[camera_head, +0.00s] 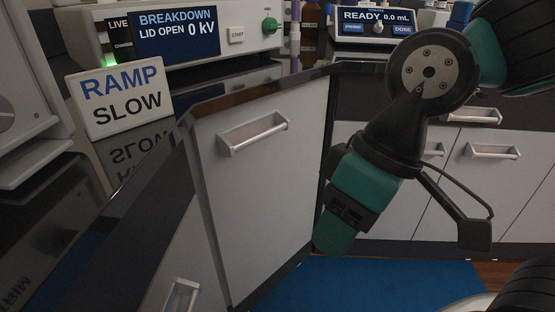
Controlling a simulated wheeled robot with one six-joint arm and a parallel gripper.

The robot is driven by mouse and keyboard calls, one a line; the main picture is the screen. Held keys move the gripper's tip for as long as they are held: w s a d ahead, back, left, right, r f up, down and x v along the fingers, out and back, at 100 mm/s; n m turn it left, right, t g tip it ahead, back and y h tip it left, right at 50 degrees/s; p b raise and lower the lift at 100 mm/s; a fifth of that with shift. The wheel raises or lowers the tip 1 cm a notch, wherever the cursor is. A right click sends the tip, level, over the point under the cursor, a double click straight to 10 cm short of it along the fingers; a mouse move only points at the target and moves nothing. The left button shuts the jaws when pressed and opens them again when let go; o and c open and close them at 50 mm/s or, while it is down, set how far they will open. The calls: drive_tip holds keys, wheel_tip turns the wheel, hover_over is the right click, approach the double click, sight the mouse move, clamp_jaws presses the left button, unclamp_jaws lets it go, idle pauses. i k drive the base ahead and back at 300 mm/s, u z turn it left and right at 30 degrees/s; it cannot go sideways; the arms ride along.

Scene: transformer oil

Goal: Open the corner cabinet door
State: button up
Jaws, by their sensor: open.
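The corner cabinet door (255,205) is a pale grey panel set at an angle below the dark counter. It looks shut, flush under the counter edge. Its silvery bar handle (254,134) runs across near the top of the door, with nothing touching it. My gripper (405,235) hangs at the right of the door, pointing down, with its jaws apart and empty. It is clear of the handle, to its right and lower. The wrist and its teal part cover the door's right edge and part of the cabinets behind.
A white sign (122,98) reading "RAMP SLOW" stands on the counter at the left. Behind it are the breakdown tester (236,35) and a dosing unit (376,26). More drawers with handles (491,151) line the right. A blue mat (370,285) covers the floor below.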

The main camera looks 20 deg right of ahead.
sight(259, 161)
drive_tip(key=k, duration=1.2)
drive_tip(key=z, duration=0.6)
drive_tip(key=i, duration=1.3)
drive_tip(key=u, duration=0.55)
